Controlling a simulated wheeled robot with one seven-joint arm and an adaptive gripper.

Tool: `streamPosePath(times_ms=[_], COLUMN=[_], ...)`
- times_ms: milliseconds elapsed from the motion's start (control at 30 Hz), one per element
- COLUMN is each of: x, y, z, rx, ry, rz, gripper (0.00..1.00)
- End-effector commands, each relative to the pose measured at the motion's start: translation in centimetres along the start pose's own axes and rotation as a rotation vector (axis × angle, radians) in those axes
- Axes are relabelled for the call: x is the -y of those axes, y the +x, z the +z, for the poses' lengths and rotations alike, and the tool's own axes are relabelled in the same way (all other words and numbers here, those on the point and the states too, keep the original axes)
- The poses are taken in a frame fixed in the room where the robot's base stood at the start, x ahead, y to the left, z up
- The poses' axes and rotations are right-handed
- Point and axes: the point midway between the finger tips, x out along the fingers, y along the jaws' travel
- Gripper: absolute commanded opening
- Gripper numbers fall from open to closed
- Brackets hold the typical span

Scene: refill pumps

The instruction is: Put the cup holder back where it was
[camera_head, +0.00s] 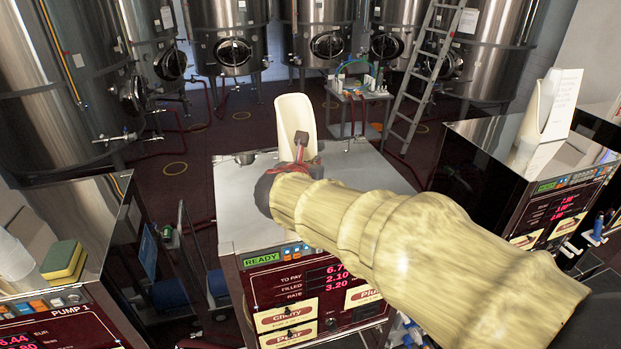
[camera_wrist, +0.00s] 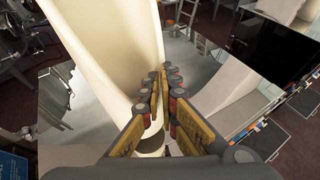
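The cup holder (camera_head: 296,122) is a tall, cream, curved open shell at the far part of the middle pump's top (camera_head: 235,205). It looks roughly upright, leaning slightly left. My gripper (camera_head: 300,142) is at its near right side, and my sleeved arm reaches in from the lower right. In the wrist view the cup holder (camera_wrist: 115,50) fills the upper left. There my gripper (camera_wrist: 161,78) has its fingers close together, with the holder's cream edge between the tips. The holder's foot is partly hidden, so I cannot tell whether it touches the pump top.
The left pump carries a sponge (camera_head: 63,261) and white cups (camera_head: 14,256). The right pump carries another cream holder (camera_head: 552,105) with a paper note. A ladder and steel tanks stand behind.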

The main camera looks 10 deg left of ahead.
Motion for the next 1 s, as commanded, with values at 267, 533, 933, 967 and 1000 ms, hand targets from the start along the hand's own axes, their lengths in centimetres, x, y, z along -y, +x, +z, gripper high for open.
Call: streamPosePath(times_ms=[267, 533, 933, 967, 1000], x=[-0.6, -0.7, -0.7, -0.7, -0.7], y=[2.1, 3.3, 3.5, 3.5, 3.5], z=[-1.1, -3.8, -4.3, -4.2, -4.2], rx=[0.001, 0.002, 0.001, 0.001, 0.001], ry=[0.001, 0.002, 0.001, 0.001, 0.001], rz=[0.000, 0.001, 0.001, 0.001, 0.001], gripper=[0.00, 0.00, 0.03, 0.05, 0.07])
